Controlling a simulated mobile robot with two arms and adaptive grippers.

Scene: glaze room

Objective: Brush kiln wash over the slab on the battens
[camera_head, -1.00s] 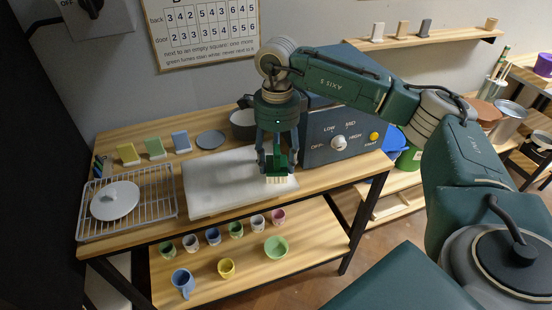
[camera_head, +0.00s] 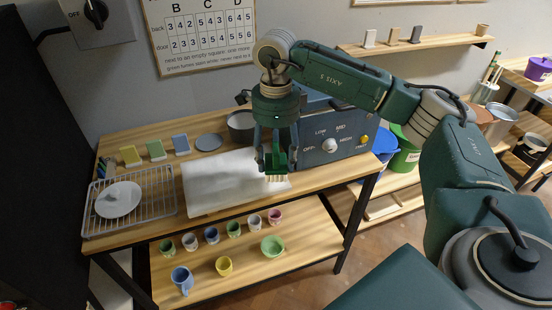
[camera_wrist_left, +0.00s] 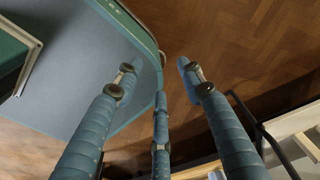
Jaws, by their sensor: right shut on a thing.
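The pale slab (camera_head: 222,182) lies on the wooden bench in the head view; battens under it are hard to make out. My right gripper (camera_head: 275,160) is shut on a green brush (camera_head: 279,160), held upright with its pale bristles down over the slab's right part. I cannot tell whether the bristles touch the slab. A grey pot (camera_head: 241,126) stands behind the slab; its contents are hidden. My left gripper (camera_wrist_left: 175,75) shows only in the left wrist view, its fingers spread with nothing between them, above the wooden floor.
A blue control box (camera_head: 335,135) with a dial stands right of the slab. Coloured test tiles (camera_head: 156,150) and a grey disc (camera_head: 209,141) stand behind.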

